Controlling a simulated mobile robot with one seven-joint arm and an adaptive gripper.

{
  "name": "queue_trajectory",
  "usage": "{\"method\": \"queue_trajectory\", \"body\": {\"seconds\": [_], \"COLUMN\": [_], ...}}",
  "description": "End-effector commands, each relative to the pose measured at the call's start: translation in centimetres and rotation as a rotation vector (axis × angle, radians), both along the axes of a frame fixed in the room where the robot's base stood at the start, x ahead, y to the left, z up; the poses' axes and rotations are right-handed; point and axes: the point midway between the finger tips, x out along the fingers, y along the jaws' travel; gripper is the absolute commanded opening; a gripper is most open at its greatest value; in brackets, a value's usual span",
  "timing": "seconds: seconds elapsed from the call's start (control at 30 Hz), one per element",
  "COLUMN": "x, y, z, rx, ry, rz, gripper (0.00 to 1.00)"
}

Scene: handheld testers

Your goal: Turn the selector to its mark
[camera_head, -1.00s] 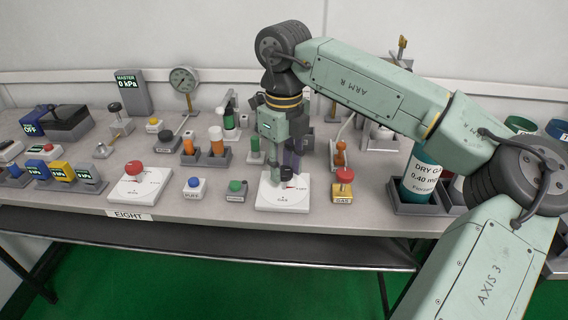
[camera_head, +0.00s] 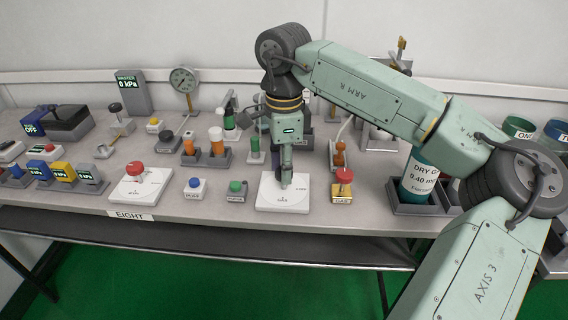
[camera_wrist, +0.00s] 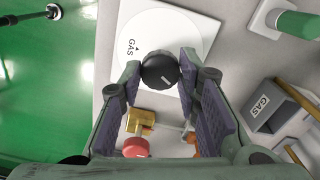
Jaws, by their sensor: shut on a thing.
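The selector is a round black knob (camera_wrist: 160,70) on a white square plate (camera_wrist: 200,28) with a pale dial, the word GAS and a small dark triangle, all seen in the wrist view. A short pale line shows on the knob's top, pointing away from the triangle's side. My gripper (camera_wrist: 164,72) has one finger on each side of the knob and is shut on it. In the head view my gripper (camera_head: 286,184) points down onto the white plate (camera_head: 268,202), and its fingers hide the knob.
A green-button box (camera_head: 237,190) and a blue-button box (camera_head: 194,188) stand left. Another white plate (camera_head: 150,192) bears a red knob. Bottles and holders stand behind.

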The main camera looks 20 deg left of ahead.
Motion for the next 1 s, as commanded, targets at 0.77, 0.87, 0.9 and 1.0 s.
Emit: {"method": "queue_trajectory", "body": {"seconds": [0.77,0.87,0.9,1.0], "x": [0.05,0.05,0.03,0.03], "y": [0.08,0.08,0.08,0.08], "z": [0.07,0.06,0.06,0.06], "rx": [0.002,0.002,0.002,0.002], "ry": [-0.002,-0.002,-0.002,-0.002], "rz": [0.501,0.519,0.523,0.529], "gripper": [0.02,0.02,0.02,0.03]}}
